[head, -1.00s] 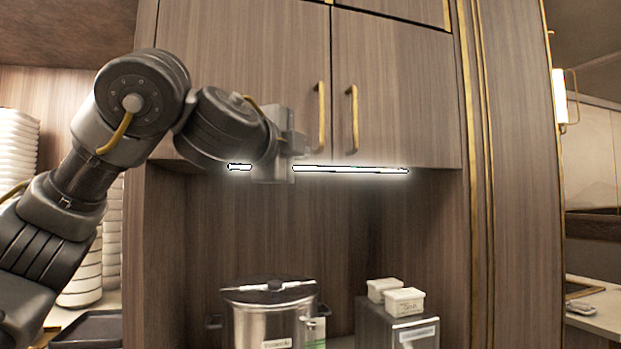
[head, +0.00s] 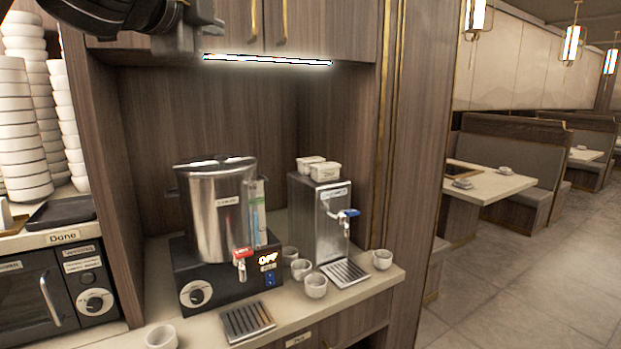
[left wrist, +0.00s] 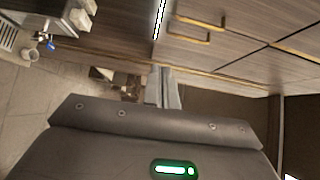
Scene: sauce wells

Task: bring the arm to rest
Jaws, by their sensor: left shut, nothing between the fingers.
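My left gripper (head: 200,25) is at the top left edge of the head view, in front of the wooden cupboard (head: 225,25), and is partly cut off. In the left wrist view its fingers (left wrist: 167,88) are together with nothing between them. The dark grey wrist body fills the lower part of that view. My right gripper is in neither view.
Below stand a steel urn (head: 215,215) on a black base, a steel dispenser (head: 320,220) and several small cups (head: 316,286) on the counter. Stacked white bowls (head: 22,140) and a microwave (head: 50,300) are left. Open floor (head: 540,270) lies right.

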